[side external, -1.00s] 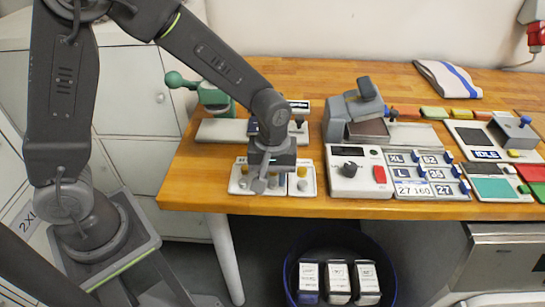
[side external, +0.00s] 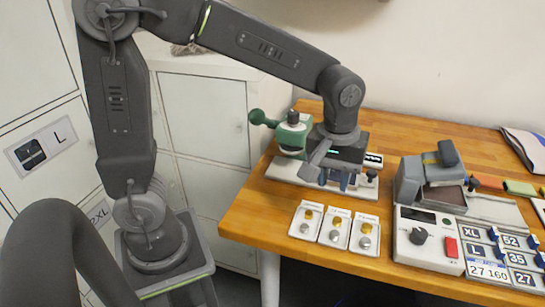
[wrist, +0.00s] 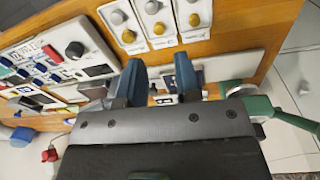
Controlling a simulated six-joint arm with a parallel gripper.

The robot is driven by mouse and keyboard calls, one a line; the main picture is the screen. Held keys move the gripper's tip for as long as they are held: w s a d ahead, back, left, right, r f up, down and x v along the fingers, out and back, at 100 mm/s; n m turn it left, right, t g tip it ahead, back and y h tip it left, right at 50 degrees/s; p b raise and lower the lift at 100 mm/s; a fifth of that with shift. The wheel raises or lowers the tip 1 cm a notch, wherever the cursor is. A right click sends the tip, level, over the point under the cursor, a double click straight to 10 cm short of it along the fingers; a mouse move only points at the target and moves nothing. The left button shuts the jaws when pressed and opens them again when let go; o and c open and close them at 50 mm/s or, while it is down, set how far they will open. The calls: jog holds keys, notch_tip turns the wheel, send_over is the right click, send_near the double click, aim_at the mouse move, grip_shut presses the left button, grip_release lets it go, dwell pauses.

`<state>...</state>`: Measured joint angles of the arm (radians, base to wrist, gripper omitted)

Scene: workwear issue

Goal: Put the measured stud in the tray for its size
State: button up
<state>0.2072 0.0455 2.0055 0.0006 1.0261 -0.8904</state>
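Three small white trays (side external: 335,229) stand side by side near the table's front edge, each with a gold and a grey round piece in it. They also show at the top of the wrist view (wrist: 158,33). My gripper (side external: 338,182) is behind them, over a pale flat gauge base (side external: 283,170) with a small display. In the wrist view my gripper's two blue-grey fingers (wrist: 162,82) stand apart with nothing visible held between them. I cannot make out a separate measured stud; the fingers and gripper body hide part of the base.
A green lever press (side external: 292,134) stands at the left end of the base, close to my gripper. A white box with a black knob and red button (side external: 428,240) is on the right, with size-label tiles (side external: 489,270) beside it. Bare wood lies left of the trays.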

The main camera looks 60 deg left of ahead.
jog(key=s+a+r+m+t, duration=0.2)
jog(key=s+a+m, duration=0.1)
jog(key=s, duration=0.3)
jog(key=s+a+r+m+t, duration=0.2)
jog(key=s+a+m, duration=0.2)
jog(key=s, duration=0.3)
jog(key=shift+r+m+t, duration=0.4)
dwell(0.4)
